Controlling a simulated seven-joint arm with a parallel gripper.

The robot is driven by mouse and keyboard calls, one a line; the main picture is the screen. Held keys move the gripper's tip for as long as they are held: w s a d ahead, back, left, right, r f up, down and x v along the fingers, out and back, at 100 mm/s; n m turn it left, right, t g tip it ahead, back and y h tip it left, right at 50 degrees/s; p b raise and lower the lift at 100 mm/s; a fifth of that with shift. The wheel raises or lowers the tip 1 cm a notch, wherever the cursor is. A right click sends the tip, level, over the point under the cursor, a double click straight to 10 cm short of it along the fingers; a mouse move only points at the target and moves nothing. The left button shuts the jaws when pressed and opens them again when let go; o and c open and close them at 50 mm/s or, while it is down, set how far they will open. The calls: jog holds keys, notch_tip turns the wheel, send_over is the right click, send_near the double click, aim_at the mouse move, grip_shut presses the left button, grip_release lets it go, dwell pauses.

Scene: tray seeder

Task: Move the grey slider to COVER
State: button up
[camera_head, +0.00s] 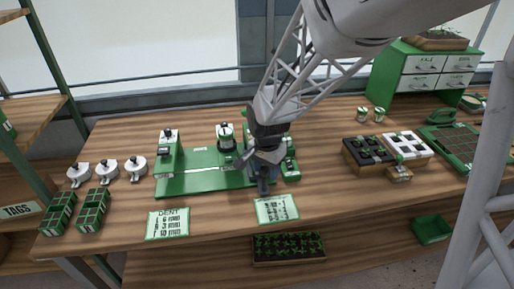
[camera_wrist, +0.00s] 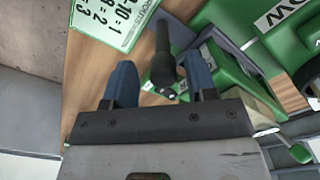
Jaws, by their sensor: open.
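The seeder is a green machine (camera_head: 200,185) on the bench, with a pale strip along its plate. My gripper (camera_head: 262,185) is low over its right end and hides part of it. In the wrist view my gripper (camera_wrist: 161,78) has its two blue fingers apart. A dark grey upright handle (camera_wrist: 163,55) stands between them, with gaps visible on both sides. I cannot tell whether this handle belongs to the grey slider. A white label (camera_wrist: 278,12) on green housing shows partly cut-off letters. I cannot read the word COVER in either view.
White cards (camera_head: 168,223) lie along the front edge, one (camera_head: 276,208) close below my gripper. White-topped round pots (camera_head: 108,167) and green racks (camera_head: 92,210) stand left. Dark and white trays (camera_head: 368,153) and a green drawer cabinet (camera_head: 420,75) stand right. Bare wood lies between.

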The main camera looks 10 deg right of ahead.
jog(key=shift+r, duration=0.15)
jog(key=shift+r, duration=3.75)
jog(key=shift+s, duration=0.1)
jog(key=s+d+r+n+t, duration=0.1)
jog(key=s+r+n, duration=0.3)
jog(key=s, duration=0.7)
jog(key=s+d+r+n+t, duration=0.1)
jog(key=s+d+r+n, duration=0.3)
jog(key=s, duration=0.8)
jog(key=shift+r+n+t, duration=0.2)
jog(key=shift+n+t, duration=0.1)
jog(key=shift+n, duration=0.1)
